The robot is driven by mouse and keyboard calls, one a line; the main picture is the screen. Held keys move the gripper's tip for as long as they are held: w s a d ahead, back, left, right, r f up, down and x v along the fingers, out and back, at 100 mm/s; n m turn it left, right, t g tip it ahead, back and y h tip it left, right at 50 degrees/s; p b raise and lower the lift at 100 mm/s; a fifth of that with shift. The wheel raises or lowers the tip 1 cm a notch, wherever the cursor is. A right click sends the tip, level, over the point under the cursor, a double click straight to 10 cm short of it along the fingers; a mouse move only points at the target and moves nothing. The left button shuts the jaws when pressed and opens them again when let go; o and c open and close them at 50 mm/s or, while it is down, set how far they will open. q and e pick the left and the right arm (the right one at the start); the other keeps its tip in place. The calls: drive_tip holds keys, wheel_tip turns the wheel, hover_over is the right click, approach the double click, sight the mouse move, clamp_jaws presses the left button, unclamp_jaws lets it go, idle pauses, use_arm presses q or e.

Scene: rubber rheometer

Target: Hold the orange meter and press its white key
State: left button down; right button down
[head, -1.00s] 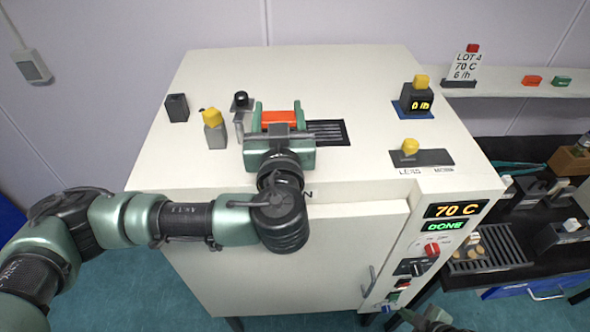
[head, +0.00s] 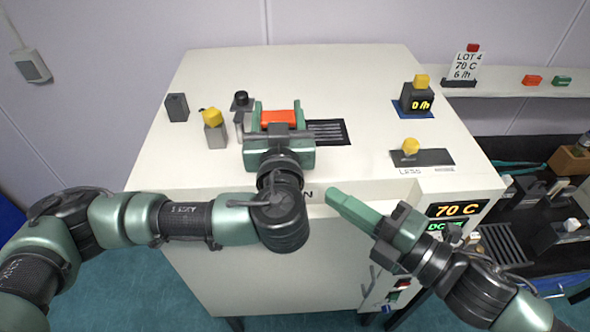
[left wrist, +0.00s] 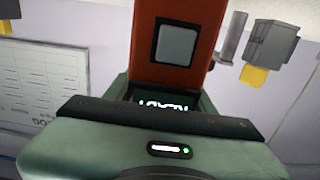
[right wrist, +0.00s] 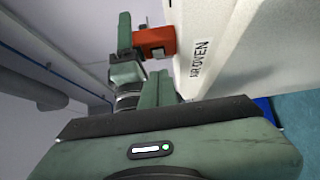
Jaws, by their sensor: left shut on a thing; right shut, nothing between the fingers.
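The orange meter (head: 278,118) is between the two green fingers of my left gripper (head: 278,121), which is shut on it in front of the oven's top. In the left wrist view the meter (left wrist: 180,72) shows a pale grey square with a dark border; I cannot tell whether this is the white key. The meter also shows in the right wrist view (right wrist: 162,38), with a small pale patch on its side. My right gripper (head: 333,197) is shut and empty, below and right of the meter, apart from it. Its fingertips (right wrist: 160,78) point toward the meter.
The white oven (head: 350,90) stands close, with a yellow-knobbed slider (head: 425,157), a black display block (head: 417,98) and a yellow-topped grey block (head: 215,135) on it. A dark bench (head: 515,200) with several items is at the right.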

use_arm(q)
drive_tip(key=shift+s, duration=0.1)
use_arm(e)
drive_tip(key=shift+s, duration=0.1)
drive_tip(key=x, duration=1)
drive_tip(key=shift+f, duration=0.1)
